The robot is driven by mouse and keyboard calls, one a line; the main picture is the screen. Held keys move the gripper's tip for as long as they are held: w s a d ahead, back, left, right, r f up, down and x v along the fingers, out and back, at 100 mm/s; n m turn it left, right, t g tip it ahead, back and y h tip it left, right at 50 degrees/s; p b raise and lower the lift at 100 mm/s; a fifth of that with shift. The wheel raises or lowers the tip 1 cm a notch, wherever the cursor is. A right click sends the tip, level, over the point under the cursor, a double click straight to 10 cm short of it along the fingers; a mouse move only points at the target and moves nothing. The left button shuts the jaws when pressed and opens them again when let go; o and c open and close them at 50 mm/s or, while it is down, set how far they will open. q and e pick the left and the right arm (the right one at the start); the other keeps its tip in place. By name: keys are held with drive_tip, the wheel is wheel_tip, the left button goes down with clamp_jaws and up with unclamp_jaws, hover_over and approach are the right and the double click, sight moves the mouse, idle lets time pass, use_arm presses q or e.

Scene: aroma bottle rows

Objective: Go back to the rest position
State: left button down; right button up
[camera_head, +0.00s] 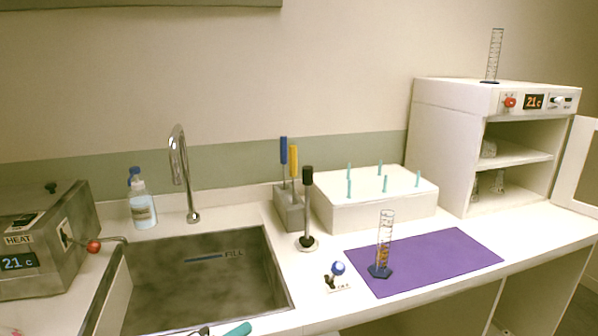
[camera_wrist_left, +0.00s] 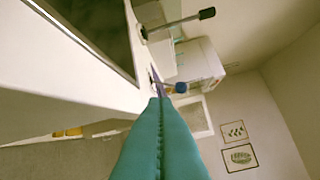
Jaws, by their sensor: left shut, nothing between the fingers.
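My left gripper (camera_head: 236,330) shows only as a teal fingertip at the bottom edge of the head view, in front of the sink. In the left wrist view its two teal fingers (camera_wrist_left: 160,102) lie pressed together along a straight seam, with nothing between them. The gripper is apart from the counter objects. My right gripper is in neither view.
The sink (camera_head: 282,277) with a tall faucet (camera_head: 182,170) is at left centre. A blue-knobbed device (camera_head: 338,270) and a graduated cylinder (camera_head: 385,245) on a purple mat (camera_head: 450,250) stand to the right. A heater box (camera_head: 40,235) is at far left.

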use_arm(q)
drive_tip(key=s+f+m+g+y, duration=0.5)
drive_tip(key=s+f+m, duration=0.1)
drive_tip(key=s+f, duration=0.65)
drive_tip(key=s+a+f+m+g+y, duration=0.1)
drive_tip(key=s+a+f+g+y, duration=0.15)
drive_tip(key=s+a, duration=0.35)
drive_tip(key=s+a+f+m+g+y, duration=0.1)
drive_tip(key=s+a+f+g+y, duration=0.2)
drive_tip(key=s, duration=0.6)
wheel_tip(320, 180, down, 24)
drive_tip(key=s+f+p, duration=0.1)
drive_tip(key=p, duration=0.1)
drive_tip(key=s+a+f+g+y+p, duration=0.1)
drive_tip(key=s+a+f, duration=0.2)
drive_tip(key=s+f, duration=1)
drive_tip(key=s, duration=0.3)
drive_tip(key=shift+a+m, duration=0.15)
drive_tip(key=shift+m, duration=0.15)
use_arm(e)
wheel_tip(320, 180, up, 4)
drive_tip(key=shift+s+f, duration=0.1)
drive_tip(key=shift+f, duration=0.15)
use_arm(q)
drive_tip(key=shift+g, duration=0.25)
